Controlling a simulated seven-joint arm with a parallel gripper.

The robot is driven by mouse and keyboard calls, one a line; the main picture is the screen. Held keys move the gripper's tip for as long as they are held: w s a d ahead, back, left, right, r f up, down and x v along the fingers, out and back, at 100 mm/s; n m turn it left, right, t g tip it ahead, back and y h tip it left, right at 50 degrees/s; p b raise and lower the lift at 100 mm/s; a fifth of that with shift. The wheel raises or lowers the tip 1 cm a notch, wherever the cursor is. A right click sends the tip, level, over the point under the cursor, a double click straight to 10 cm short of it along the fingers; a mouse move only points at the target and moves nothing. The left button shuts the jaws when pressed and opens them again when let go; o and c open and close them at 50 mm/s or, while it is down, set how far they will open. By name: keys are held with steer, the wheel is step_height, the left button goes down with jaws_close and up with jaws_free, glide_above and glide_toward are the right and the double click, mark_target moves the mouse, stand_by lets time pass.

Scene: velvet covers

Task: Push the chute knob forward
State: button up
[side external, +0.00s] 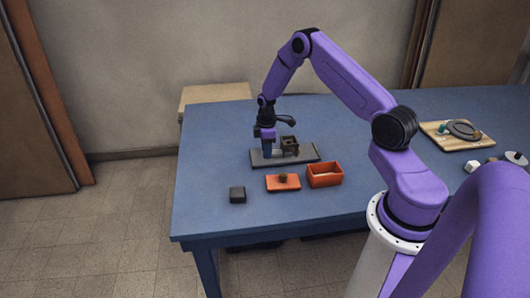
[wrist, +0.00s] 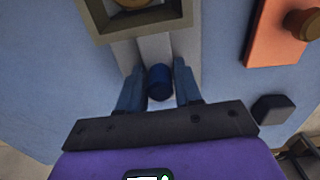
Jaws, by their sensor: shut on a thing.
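The chute stands on a dark base plate (side external: 262,159) on the blue table, with a dark square hopper frame (side external: 289,143) on it. In the wrist view, the square frame (wrist: 95,22) is at the top, and a pale grey rail (wrist: 155,48) runs from it towards my gripper. A dark blue round knob (wrist: 159,83) sits at the rail's near end, between my fingers. My gripper (side external: 267,151) is low over the left part of the base plate. In the wrist view, my gripper (wrist: 158,88) is shut on the knob. The fingertips' exact contact is hard to see.
An orange lid (side external: 277,185) with a brown knob lies in front of the base plate, beside an open orange box (side external: 325,180). A dark cube (side external: 237,194) sits at the front left. A wooden board (side external: 438,133) with a grey ring is far right. The table's left side is clear.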

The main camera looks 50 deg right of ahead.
mark_target(275, 152)
steer(key=shift+s+d, duration=1.15)
steer(key=shift+d, duration=0.05)
steer(key=o, duration=1.5)
steer(key=shift+r, duration=3.5)
